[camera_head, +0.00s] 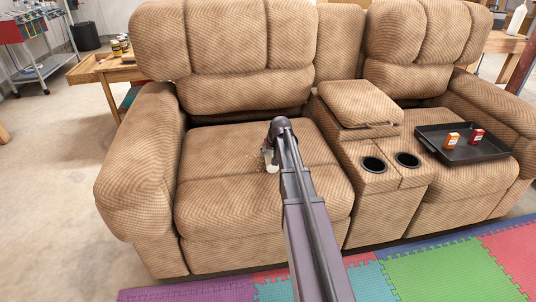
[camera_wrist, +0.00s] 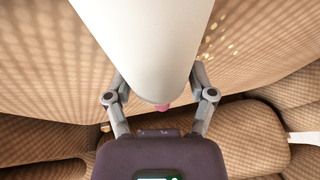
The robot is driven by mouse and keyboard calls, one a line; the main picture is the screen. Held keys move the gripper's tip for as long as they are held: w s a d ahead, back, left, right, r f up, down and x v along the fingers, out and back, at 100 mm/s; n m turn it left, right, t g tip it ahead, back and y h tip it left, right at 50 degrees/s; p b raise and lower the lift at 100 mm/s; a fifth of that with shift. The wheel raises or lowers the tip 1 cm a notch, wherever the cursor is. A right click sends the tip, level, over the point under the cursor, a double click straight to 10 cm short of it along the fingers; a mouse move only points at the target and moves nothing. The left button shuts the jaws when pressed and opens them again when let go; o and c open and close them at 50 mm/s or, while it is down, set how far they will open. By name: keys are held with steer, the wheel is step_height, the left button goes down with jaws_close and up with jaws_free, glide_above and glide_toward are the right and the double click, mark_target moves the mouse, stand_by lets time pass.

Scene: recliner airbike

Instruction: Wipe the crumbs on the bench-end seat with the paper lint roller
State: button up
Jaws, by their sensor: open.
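The bench-end seat (camera_head: 225,205) is the wide tan cushion at the left of the recliner sofa. The lint roller, a white cylinder (camera_wrist: 140,35) with a pink end, fills the upper middle of the wrist view. My gripper (camera_wrist: 160,85) is open, with a finger on each side of the roller; contact cannot be told. In the head view my gripper (camera_head: 271,157) is over the seat's middle, partly hidden by my arm, with a white piece beside it. Small pale crumbs (camera_wrist: 223,32) lie on the cushion right of the roller in the wrist view.
The sofa's left armrest (camera_head: 140,165) and the centre console with two cup holders (camera_head: 374,165) flank the seat. A black tray (camera_head: 463,152) with small orange and red boxes rests on the right seat. A wooden table (camera_head: 105,72) stands behind left.

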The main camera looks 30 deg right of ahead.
steer(key=shift+c, duration=0.2)
steer(key=c, duration=0.7)
steer(key=shift+c, duration=0.7)
steer(key=shift+r, duration=0.1)
steer(key=shift+s, duration=0.1)
steer(key=shift+w, duration=1.05)
